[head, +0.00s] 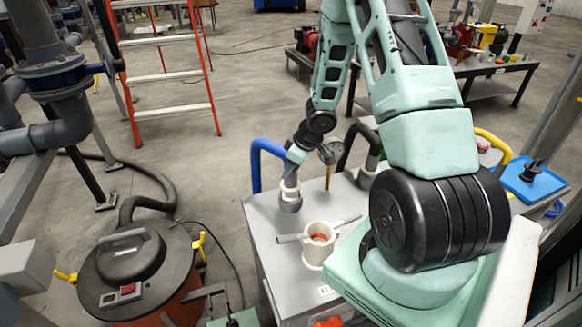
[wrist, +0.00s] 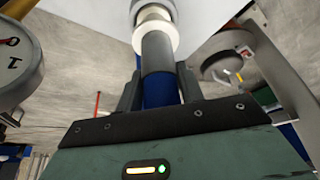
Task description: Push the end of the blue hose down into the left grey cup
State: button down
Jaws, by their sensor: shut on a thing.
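The blue hose (head: 268,147) arches up from behind the grey cabinet and comes to my gripper (head: 294,156). In the wrist view my gripper (wrist: 158,88) is shut on the blue hose (wrist: 160,92), just behind its grey end sleeve (wrist: 157,58). A cream collar (wrist: 156,32) sits around the front of the sleeve. In the head view the collar (head: 290,186) is directly above the left grey cup (head: 290,204), and the hose end looks nearly upright. The collar hides the cup's mouth, so I cannot tell how deep the tip is.
A dial gauge (head: 329,153) stands close right of my gripper, left in the wrist view (wrist: 16,72). A black hose (head: 358,137) enters the right grey cup (head: 366,178).

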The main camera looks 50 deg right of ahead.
jog(key=shift+f+b, duration=0.9)
jog(key=shift+f, duration=0.35)
jog(key=c, duration=0.8)
grip_release()
jog(key=p+v, duration=0.9)
jog(key=v, duration=0.8)
jog(key=shift+r, duration=0.3)
